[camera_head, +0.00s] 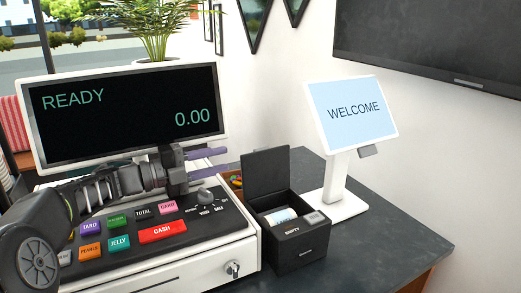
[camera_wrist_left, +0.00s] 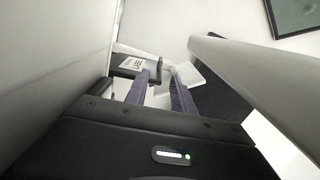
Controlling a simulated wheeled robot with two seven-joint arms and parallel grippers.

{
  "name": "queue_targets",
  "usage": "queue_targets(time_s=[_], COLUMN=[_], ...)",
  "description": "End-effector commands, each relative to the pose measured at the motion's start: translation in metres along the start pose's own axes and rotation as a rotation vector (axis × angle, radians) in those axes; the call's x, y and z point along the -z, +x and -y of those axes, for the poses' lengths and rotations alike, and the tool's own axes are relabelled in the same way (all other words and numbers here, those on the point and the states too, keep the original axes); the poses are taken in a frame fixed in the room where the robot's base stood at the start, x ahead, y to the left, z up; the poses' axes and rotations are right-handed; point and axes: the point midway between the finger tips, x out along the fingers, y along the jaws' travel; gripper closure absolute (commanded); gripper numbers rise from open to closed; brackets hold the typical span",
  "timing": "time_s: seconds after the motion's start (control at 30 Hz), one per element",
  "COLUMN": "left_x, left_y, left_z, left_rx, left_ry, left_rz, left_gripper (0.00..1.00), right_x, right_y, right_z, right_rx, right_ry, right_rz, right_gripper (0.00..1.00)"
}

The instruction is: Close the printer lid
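The printer is a small black box (camera_head: 296,240) on the dark counter, right of the cash register. Its black lid (camera_head: 266,171) stands raised at the back, and a pale paper roll (camera_head: 283,216) shows inside. My left gripper (camera_head: 224,160) is over the back of the register keys, left of the raised lid and apart from it. Its two purple-grey fingers are spread with nothing between them. They also show apart in the left wrist view (camera_wrist_left: 161,78). My right gripper is not in view.
The cash register (camera_head: 215,258) and its wide display (camera_head: 130,115) stand on the left, close to my left arm. A white WELCOME screen (camera_head: 353,108) on a stand is behind and right of the printer. The counter's front right (camera_head: 385,250) is clear.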

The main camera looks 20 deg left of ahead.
Motion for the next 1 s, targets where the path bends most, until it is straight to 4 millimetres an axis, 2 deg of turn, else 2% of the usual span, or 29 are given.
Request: queue_targets(time_s=[0.17, 0.27, 0.5, 0.7, 0.83, 1.0], left_x=[0.001, 0.001, 0.001, 0.001, 0.0, 0.0], left_y=[0.014, 0.029, 0.076, 0.107, 0.117, 0.119], left_z=[0.001, 0.002, 0.002, 0.001, 0.001, 0.001], left_rx=[0.001, 0.001, 0.001, 0.001, 0.001, 0.001], left_ry=[-0.001, -0.002, -0.002, -0.002, -0.001, 0.0], left_rz=[-0.003, -0.004, -0.004, -0.003, 0.0, 0.0], left_gripper=[0.7, 0.7, 0.7, 0.7, 0.7, 0.7], right_x=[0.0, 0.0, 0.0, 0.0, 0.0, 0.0], right_y=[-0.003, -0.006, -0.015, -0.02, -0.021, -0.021], right_z=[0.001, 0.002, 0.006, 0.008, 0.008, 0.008], right_rx=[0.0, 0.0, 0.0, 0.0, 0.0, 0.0], right_ry=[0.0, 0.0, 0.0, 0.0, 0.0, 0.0], right_rz=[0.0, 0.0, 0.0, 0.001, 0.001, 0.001], right_gripper=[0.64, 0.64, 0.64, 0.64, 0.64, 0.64])
